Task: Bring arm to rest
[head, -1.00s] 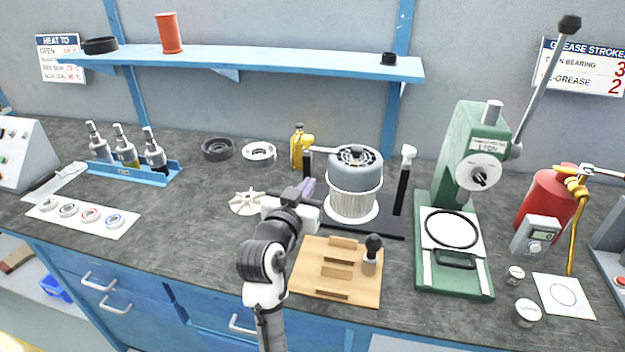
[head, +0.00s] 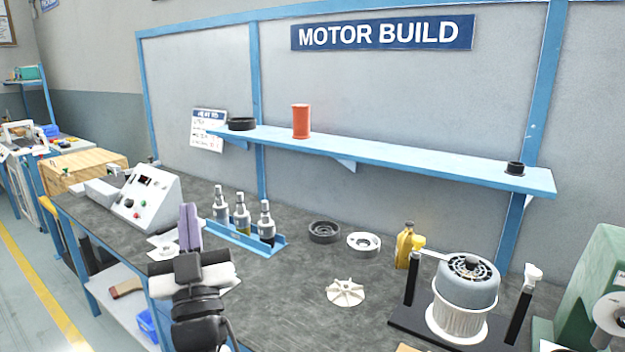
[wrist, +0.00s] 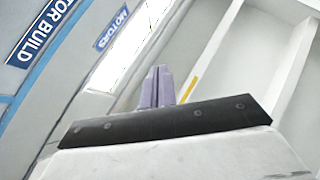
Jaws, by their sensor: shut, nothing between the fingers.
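My gripper (head: 190,226) stands upright at the lower left of the head view, in front of the bench. Its purple fingers are together with nothing between them. The wrist view also shows the shut fingers (wrist: 157,86), with the wall, the ceiling and part of the "MOTOR BUILD" sign (wrist: 45,35) behind them. My gripper and forearm hide part of the bench's left front.
A blue shelf (head: 400,160) runs above. The left aisle floor is clear.

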